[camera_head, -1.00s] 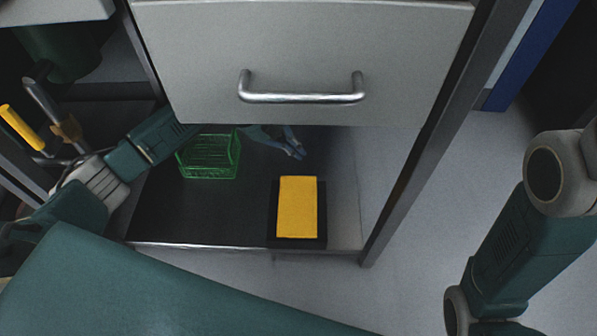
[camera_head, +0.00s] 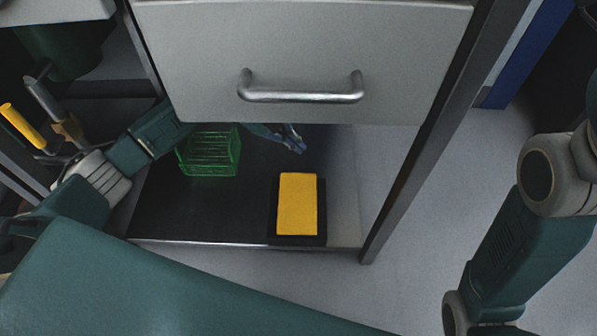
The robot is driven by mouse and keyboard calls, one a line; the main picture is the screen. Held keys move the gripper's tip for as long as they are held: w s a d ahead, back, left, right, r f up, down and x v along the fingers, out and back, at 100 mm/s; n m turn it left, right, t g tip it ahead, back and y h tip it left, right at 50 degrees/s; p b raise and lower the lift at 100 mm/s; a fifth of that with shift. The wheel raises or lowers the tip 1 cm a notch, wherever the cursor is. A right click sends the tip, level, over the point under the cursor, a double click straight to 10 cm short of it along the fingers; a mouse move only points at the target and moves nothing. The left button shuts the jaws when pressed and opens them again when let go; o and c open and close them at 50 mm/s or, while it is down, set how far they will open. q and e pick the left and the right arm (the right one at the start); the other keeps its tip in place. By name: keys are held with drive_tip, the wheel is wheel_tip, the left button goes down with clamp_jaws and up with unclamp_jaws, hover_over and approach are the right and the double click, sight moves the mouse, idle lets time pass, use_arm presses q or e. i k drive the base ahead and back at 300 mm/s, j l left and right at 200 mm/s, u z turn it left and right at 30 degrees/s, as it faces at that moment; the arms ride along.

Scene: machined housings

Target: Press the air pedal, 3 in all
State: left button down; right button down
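The air pedal (camera_head: 297,204) is a yellow plate on a black base, lying on the dark lower shelf under the drawer. My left gripper (camera_head: 297,146) is just beyond the pedal's far edge, below the drawer's bottom edge, and looks apart from the pedal. Its fingers are small and dark here, and I cannot tell whether they are open or shut. Part of my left arm is hidden behind the drawer front. My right arm is at the right edge, with its gripper out of the picture.
A green basket (camera_head: 209,153) stands on the shelf left of the pedal. The grey drawer (camera_head: 300,45) with a metal handle (camera_head: 300,96) hangs above. A metal post (camera_head: 420,150) stands right of the shelf. Yellow-handled tools (camera_head: 24,127) are at the far left.

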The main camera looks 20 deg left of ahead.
sight(297, 204)
drive_tip(key=k, duration=1)
